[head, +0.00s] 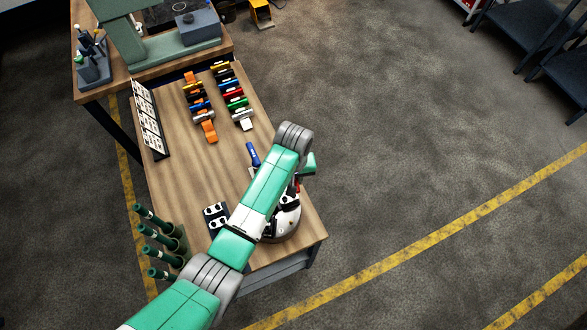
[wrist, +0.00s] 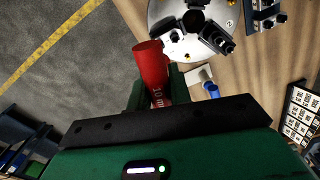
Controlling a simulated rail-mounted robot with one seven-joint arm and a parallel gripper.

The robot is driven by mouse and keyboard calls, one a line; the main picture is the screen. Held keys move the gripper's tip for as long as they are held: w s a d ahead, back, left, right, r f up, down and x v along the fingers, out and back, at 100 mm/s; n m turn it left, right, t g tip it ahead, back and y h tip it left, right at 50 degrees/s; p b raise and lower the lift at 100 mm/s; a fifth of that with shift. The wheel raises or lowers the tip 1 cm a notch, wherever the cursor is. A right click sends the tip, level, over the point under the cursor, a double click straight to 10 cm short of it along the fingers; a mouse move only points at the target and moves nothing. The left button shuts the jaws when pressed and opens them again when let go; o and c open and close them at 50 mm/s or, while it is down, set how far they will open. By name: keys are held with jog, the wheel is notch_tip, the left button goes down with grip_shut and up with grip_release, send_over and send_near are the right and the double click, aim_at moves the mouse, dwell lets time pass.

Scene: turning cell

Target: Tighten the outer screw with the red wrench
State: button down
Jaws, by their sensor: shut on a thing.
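The red wrench (wrist: 151,64) is a thick red cylinder with pale lettering, held between the dark green fingers of my gripper (wrist: 157,90) in the wrist view. Its far end is beside the rim of the round metal chuck (wrist: 160,12), which carries black jaws. I cannot tell whether the wrench touches the chuck, and I cannot pick out the outer screw for certain. In the head view the chuck (head: 287,222) stands at the near right corner of the bench, partly behind my arm. My gripper is mostly hidden there.
A blue-handled tool (head: 253,153) lies on the wooden bench (head: 185,165). Rows of coloured tools (head: 235,103) lie farther back, beside a labelled board (head: 149,120). A black block (head: 214,216) is left of the chuck. Green posts (head: 158,217) stand at the left edge.

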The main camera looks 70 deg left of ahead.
jog(key=shift+f, duration=0.6)
dwell(0.5)
jog(key=shift+r+m, duration=0.15)
jog(key=shift+m, duration=0.55)
jog(key=shift+m+p, duration=0.4)
jog(key=shift+m, duration=0.3)
